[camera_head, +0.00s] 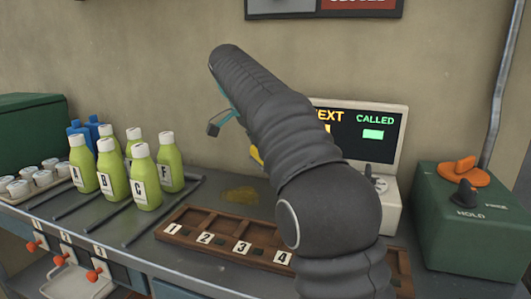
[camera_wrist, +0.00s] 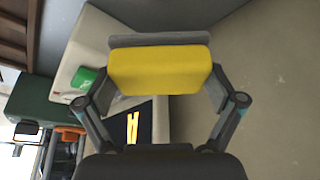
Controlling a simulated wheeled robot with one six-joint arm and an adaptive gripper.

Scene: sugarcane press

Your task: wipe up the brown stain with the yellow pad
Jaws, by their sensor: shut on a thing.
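The yellow pad (camera_wrist: 160,70), with a grey layer along one side, is held between the two fingers of my gripper (camera_wrist: 160,85) in the wrist view. My gripper is shut on it. In the head view a small bit of the yellow pad (camera_head: 257,156) shows behind my arm, which hides most of the pad and gripper. The brown stain (camera_head: 241,194) is a faint flat patch on the grey counter, behind the wooden tray and left of my arm. The pad appears apart from the stain, close to the screen unit; its exact height I cannot tell.
Several green bottles (camera_head: 143,180) stand left of the stain among dark rails. A numbered wooden tray (camera_head: 190,236) lies in front. A screen unit (camera_head: 390,150) and a green control box (camera_head: 470,235) stand at the right. The wall (camera_head: 170,60) is behind.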

